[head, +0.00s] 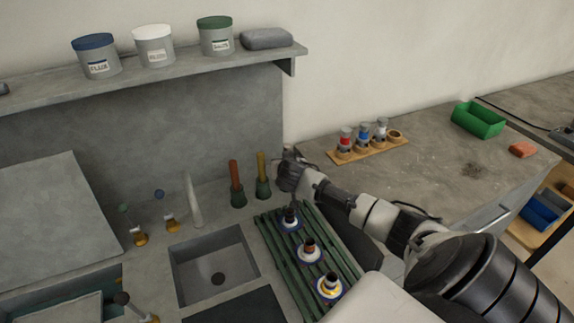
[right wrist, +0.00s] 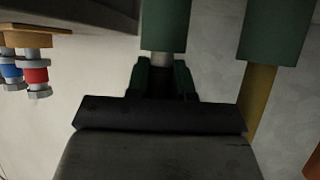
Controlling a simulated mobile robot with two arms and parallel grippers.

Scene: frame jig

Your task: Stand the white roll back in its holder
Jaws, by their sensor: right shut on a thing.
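The white roll (right wrist: 161,59) shows as a short pale stub between the fingers of my right gripper (right wrist: 164,80) in the right wrist view. The gripper is shut on it. The stub meets the rim of a green cup-like holder (right wrist: 165,24), lined up with it; how deep it sits I cannot tell. In the head view my right gripper (head: 289,172) is right of the holder with the yellow roll (head: 262,170) and hides the white roll and its holder. My left gripper is not in view.
A red roll (head: 235,180) stands in another green holder. A tapered white object (head: 193,200) stands farther left. A slatted green rack (head: 317,237) with spools lies in front, beside a sink (head: 213,267). A wooden stand (head: 369,151) with several small containers is at right.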

